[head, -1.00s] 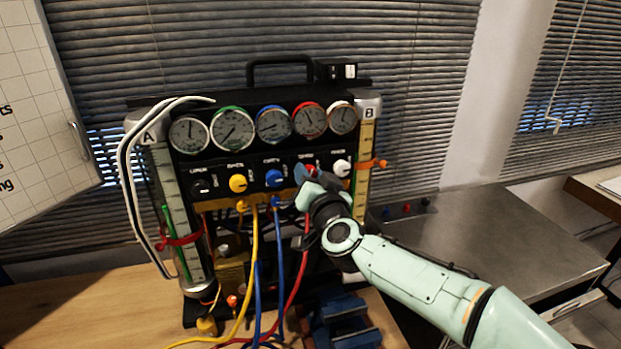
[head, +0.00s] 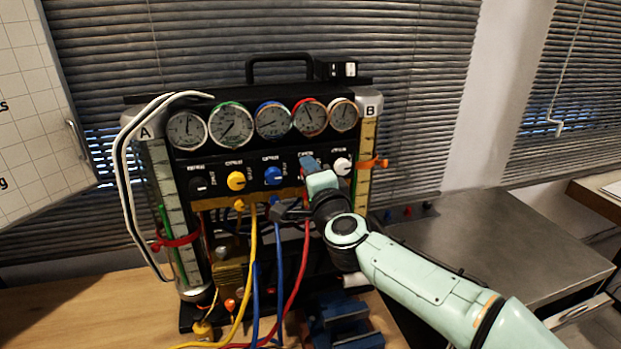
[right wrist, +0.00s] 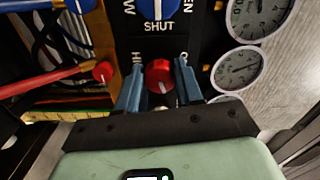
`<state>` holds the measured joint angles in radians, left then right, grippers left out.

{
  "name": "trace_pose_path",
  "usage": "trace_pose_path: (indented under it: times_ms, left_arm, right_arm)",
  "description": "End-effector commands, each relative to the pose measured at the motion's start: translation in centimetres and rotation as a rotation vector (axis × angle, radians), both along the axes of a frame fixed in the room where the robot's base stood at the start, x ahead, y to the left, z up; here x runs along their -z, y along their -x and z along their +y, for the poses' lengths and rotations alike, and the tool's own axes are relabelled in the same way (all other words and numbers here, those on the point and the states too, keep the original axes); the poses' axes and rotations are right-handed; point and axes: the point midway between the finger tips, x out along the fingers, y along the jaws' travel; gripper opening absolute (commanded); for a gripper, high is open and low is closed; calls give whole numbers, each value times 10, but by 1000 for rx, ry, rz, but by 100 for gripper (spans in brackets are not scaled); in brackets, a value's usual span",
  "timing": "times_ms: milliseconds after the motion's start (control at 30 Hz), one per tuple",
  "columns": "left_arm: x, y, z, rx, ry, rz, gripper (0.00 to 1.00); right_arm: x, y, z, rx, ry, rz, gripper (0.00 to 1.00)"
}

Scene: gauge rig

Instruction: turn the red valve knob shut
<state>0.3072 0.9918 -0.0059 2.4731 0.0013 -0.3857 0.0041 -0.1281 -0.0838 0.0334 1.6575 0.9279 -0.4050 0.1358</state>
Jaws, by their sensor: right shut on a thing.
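The red valve knob (right wrist: 159,74) shows in the right wrist view between the two blue-grey fingers of my right gripper (right wrist: 159,84), which is shut on it. A white pointer mark shows on the knob. The lettering around it is partly covered by the fingers. In the head view my right gripper (head: 308,166) is at the black panel, under the red-rimmed gauge (head: 310,117), and hides the red knob. My left gripper is not in view.
A white knob (head: 342,167) sits close right of my gripper, a blue knob (head: 273,175) and a yellow knob (head: 236,180) to its left. Hoses, including a red hose (head: 299,280), hang below. A grey counter (head: 470,245) at right is mostly clear.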

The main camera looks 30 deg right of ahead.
Motion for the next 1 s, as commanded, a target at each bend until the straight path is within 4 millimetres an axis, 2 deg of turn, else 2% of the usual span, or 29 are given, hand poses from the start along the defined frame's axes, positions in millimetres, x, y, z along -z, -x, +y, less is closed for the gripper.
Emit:
trace_pose_path:
  times_ms: [400, 1000]
  left_arm:
    - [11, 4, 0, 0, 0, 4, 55]
    - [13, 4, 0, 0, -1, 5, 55]
  right_arm:
    - [0, 0, 0, 1, -257, -62, 5]
    - [0, 0, 0, 1, -327, -79, 5]
